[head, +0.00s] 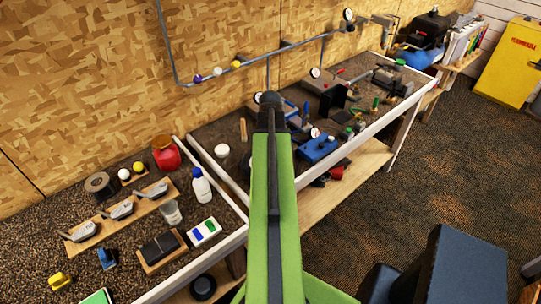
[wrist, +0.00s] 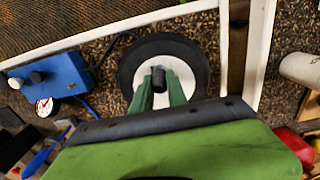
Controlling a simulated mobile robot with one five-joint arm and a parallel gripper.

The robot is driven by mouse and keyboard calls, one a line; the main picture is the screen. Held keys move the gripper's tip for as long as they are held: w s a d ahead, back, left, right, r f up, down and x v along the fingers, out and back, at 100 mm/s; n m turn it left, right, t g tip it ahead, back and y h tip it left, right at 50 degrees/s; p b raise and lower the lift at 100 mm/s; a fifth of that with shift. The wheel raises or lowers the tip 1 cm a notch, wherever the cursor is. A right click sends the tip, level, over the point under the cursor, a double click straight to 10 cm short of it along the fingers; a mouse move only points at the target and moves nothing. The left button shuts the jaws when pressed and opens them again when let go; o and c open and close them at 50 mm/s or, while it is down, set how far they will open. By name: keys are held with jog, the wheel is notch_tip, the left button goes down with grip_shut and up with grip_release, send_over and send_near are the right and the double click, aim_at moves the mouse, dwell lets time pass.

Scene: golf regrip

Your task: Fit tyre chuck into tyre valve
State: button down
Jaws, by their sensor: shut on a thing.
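In the wrist view the two green fingers of my gripper (wrist: 160,92) are closed around a small dark cylinder, which looks like the tyre chuck (wrist: 159,74). It is over the pale centre of a round black tyre (wrist: 129,72) on the bench. I cannot tell the gap between them. The tyre valve cannot be made out. A blue box (wrist: 54,84) with a round gauge (wrist: 45,107) stands left of the tyre, with a dark hose beside it. In the head view my green arm hides the gripper and tyre; the blue box (head: 318,148) shows to its right.
White rails (head: 375,122) edge the benches. Left of my arm are a white bottle (head: 200,186), a red container (head: 166,153) and golf club heads (head: 122,210). Clamps and small tools crowd the right bench. A pipe (head: 172,50) runs along the wall.

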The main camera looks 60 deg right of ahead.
jog(key=shift+f+b, duration=0.3)
jog(key=shift+f, duration=0.1)
jog(key=c, duration=1.2)
grip_release()
jog(key=shift+c, duration=0.2)
jog(key=shift+r, duration=0.15)
notch_tip(320, 180, up, 17)
jog(key=p, duration=1.7)
jog(key=shift+r, duration=0.1)
